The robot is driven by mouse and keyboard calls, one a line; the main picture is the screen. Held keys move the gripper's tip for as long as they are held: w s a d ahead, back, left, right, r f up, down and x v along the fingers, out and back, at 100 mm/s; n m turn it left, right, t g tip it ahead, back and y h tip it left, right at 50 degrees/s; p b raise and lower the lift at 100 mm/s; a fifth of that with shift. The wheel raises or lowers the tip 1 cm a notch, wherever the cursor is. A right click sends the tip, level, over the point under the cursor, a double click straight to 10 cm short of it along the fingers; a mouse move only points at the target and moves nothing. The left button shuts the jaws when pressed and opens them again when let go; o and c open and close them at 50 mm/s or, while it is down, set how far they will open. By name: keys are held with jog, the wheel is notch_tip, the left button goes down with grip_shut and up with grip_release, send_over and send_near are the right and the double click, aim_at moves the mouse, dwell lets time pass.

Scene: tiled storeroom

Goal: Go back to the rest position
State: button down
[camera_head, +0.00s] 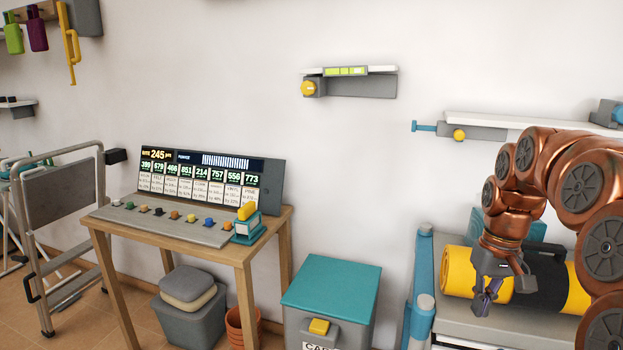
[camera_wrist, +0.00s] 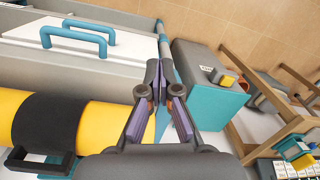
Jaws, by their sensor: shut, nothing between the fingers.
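My gripper (camera_head: 487,297) hangs from my copper-coloured arm at the right of the head view, fingers pointing down. It is in front of a yellow and black cylinder (camera_head: 459,270) lying on a grey bench (camera_head: 450,319). In the wrist view my gripper's fingers (camera_wrist: 160,82) reach forward with the tips together and nothing between them. The yellow and black cylinder (camera_wrist: 100,126) lies to their left, apart from the tips as far as I can tell.
A grey bin with a teal lid (camera_head: 332,286) stands left of the bench. Further left is a wooden table (camera_head: 241,251) with a display panel (camera_head: 200,183). A folding step ladder (camera_head: 62,200) stands at far left. A wall shelf (camera_head: 530,123) is behind my arm.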

jog(key=s+a+f+n+g, duration=0.1)
jog(key=s+a+f, duration=0.2)
jog(key=s+a, duration=0.95)
jog(key=s+a+f+g, duration=0.1)
jog(key=s+f, duration=0.2)
jog(key=s, duration=0.5)
jog(key=s+f, duration=0.4)
jog(key=s, duration=0.5)
jog(key=s+a+p+v, duration=0.1)
jog(key=s+p+v, duration=0.1)
jog(key=p+v, duration=1.1)
notch_tip(320, 180, up, 2)
jog(key=shift+w+r+m+t+h+p, duration=0.2)
jog(key=shift+w+m+t+h+p, duration=0.1)
jog(key=shift+t+h+p, duration=0.1)
jog(key=shift+a, duration=0.1)
